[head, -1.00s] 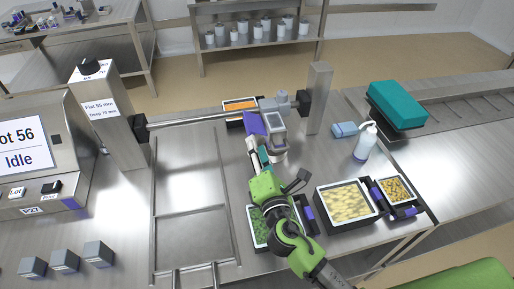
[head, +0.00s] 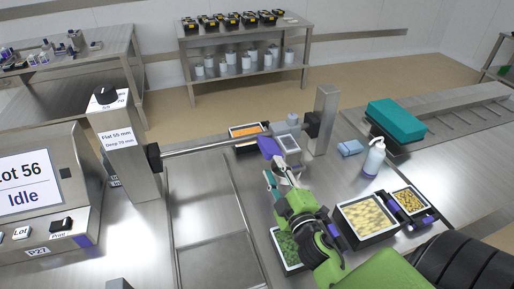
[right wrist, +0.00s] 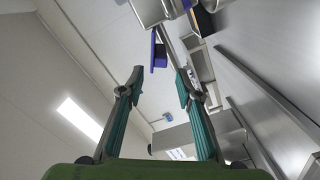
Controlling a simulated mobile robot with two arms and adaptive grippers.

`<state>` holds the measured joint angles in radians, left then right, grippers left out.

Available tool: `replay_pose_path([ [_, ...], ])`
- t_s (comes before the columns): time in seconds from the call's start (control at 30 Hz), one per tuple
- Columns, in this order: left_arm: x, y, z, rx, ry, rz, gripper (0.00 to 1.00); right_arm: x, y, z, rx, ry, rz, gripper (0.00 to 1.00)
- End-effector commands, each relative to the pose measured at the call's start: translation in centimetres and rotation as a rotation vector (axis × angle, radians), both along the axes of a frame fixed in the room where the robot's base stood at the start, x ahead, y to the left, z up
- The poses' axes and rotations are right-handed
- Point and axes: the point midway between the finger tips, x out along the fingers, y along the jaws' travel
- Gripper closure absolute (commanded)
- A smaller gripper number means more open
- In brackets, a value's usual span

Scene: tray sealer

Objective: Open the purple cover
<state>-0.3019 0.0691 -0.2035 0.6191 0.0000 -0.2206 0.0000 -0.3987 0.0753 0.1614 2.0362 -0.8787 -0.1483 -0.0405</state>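The purple cover (head: 269,147) is beside a grey boxy unit (head: 289,143) on the horizontal bar, near its right post. In the right wrist view, the purple cover (right wrist: 158,51) shows ahead, just beyond the fingertips. My right gripper (head: 272,181) is just in front of the cover, on the near side, with teal-padded fingers. In the right wrist view, my right gripper (right wrist: 160,72) has its fingers apart with nothing between them. Whether a fingertip touches the cover cannot be told. My left gripper is not in view.
Filled trays stand on the steel table: green (head: 273,233) under my right arm, pale yellow (head: 342,205) and a smaller one (head: 397,195) to the right, orange (head: 231,131) behind the bar.

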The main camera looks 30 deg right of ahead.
Motion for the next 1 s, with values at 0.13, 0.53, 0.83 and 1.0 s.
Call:
replay_pose_path([
  [0.13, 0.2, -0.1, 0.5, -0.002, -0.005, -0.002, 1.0, 3.5, -0.8, 0.2, -0.003, -0.003, 0.002, 0.68],
  [0.53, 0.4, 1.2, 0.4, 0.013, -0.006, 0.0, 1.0, 9.5, -2.3, 0.0, -0.002, 0.0, 0.0, 0.68],
  [0.83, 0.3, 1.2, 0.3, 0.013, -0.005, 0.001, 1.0, 10.1, -2.4, 0.0, -0.001, 0.002, 0.0, 0.68],
  [1.0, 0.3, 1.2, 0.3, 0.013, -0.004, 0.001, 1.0, 10.1, -2.4, 0.0, -0.002, 0.002, 0.0, 0.89],
])
